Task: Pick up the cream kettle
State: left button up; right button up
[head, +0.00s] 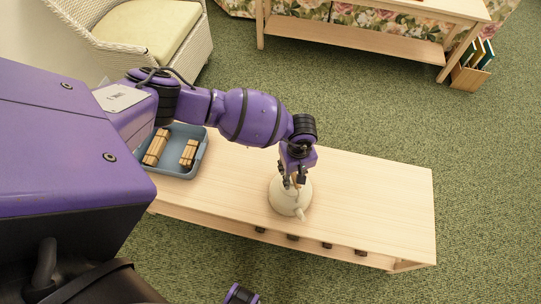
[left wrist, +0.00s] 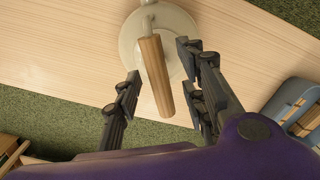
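The cream kettle (head: 281,201) stands on the light wooden low table, with its spout toward the front edge. In the left wrist view the kettle (left wrist: 184,28) shows from above, with a wooden handle (left wrist: 155,75) reaching toward my gripper. My left gripper (head: 293,184) is right over the kettle in the head view. In the left wrist view its fingers (left wrist: 162,86) are spread open, one on each side of the handle, with gaps showing on both sides. My right gripper is not seen; only a small purple and black piece of mine shows at the bottom edge.
The low table (head: 385,205) has bare room right of the kettle. A blue tray (head: 203,153) with wooden blocks sits on its left part. A white wicker chair (head: 150,40), a wooden console table (head: 350,38) and a book holder (head: 468,76) stand behind on green carpet.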

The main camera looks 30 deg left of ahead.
pick_arm(q)
jog(key=shift+w, duration=0.2)
grip_shut()
dwell(0.3)
jog(key=shift+d+r, duration=0.1)
